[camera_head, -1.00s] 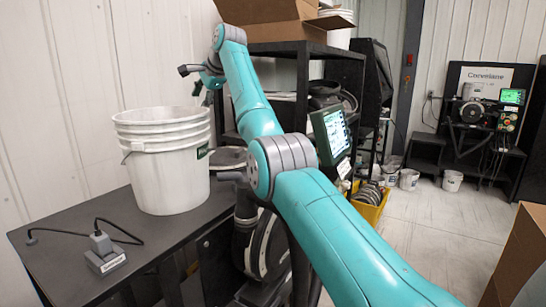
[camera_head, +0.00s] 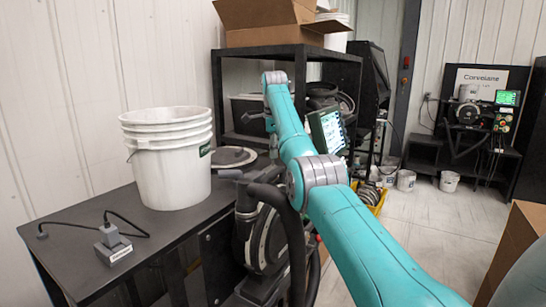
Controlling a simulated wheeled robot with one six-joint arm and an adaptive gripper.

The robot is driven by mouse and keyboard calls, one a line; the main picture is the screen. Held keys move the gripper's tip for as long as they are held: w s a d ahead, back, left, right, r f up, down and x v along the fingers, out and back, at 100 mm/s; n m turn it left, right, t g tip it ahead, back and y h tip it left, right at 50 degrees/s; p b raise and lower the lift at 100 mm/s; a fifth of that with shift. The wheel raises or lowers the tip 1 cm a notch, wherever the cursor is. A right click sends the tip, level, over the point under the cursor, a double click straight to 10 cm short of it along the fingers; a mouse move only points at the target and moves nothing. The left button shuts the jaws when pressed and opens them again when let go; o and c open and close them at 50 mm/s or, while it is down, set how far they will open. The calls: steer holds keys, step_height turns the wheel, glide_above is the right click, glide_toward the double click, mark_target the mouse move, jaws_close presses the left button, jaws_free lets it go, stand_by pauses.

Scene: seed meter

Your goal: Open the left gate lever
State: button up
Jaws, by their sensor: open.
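The dark round machine (camera_head: 268,238), which looks like the seed meter, stands at the right end of the black bench. A dark handle-like part (camera_head: 230,174) sticks out to the left at its top. I cannot tell for sure which part is the left gate lever. My gripper (camera_head: 257,118) is small and dark at the far end of my teal arm, partly hidden by the arm. It is open, with nothing seen between its fingers. It appears above and beyond the machine in the picture, apart from the handle-like part.
A stack of white buckets (camera_head: 170,165) and a small grey box with a cable (camera_head: 112,247) stand on the black bench (camera_head: 75,230). A black shelf (camera_head: 290,50) holds a cardboard box. A lit screen (camera_head: 328,131) stands beside my arm.

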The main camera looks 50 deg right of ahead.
steer(key=shift+w+d+f, duration=0.1)
steer(key=shift+d+f, duration=0.05)
steer(key=shift+f, duration=0.65)
steer(key=shift+w+d+f, duration=0.1)
steer(key=shift+f, duration=0.65)
jaws_close()
